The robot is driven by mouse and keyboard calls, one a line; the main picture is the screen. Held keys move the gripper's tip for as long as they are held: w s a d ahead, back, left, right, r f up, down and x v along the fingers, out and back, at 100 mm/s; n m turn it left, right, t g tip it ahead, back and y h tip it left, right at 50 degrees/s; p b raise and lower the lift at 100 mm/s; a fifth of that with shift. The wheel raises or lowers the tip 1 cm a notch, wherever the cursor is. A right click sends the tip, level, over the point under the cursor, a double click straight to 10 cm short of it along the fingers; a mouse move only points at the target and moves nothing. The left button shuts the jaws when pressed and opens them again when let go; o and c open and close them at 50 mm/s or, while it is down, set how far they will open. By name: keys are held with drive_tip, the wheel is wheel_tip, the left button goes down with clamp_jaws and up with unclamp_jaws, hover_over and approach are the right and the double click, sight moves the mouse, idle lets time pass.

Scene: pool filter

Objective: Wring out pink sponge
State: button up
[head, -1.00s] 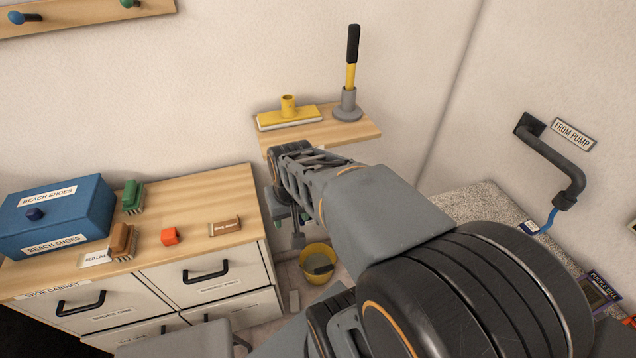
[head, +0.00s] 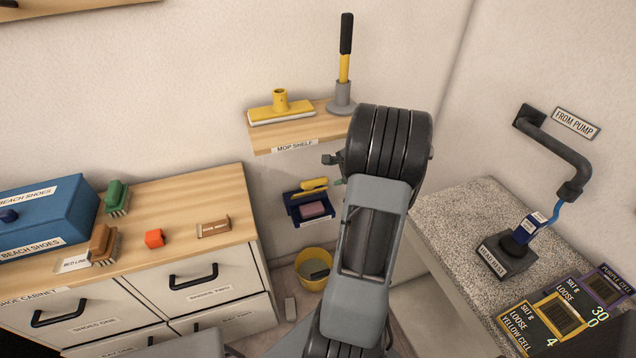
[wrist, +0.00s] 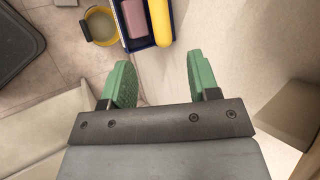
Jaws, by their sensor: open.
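A pink sponge (head: 313,210) lies in a small blue wall tray (head: 290,206) below the mop shelf. The sponge also shows in the wrist view (wrist: 135,18), in the blue tray (wrist: 152,42) beside a yellow object (wrist: 160,20). My gripper (wrist: 160,75) is open and empty, its two green fingers apart, with the tray beyond the fingertips. In the head view my arm hides most of the gripper. A yellow bucket (head: 325,264) stands on the floor below the tray with a grey thing in it.
The mop shelf (head: 275,141) holds a yellow mop head (head: 281,107) and a handle in a grey stand. A cabinet (head: 170,290) with brushes stands left. A speckled counter (head: 460,200) with filter cells is at right.

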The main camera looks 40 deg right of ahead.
sight(318, 181)
drive_tip(key=x, duration=1.1)
drive_tip(key=shift+w+f+b, duration=0.15)
drive_tip(key=shift+f+b, duration=0.05)
drive_tip(key=shift+b, duration=0.15)
drive_tip(key=shift+c, duration=0.3)
clamp_jaws()
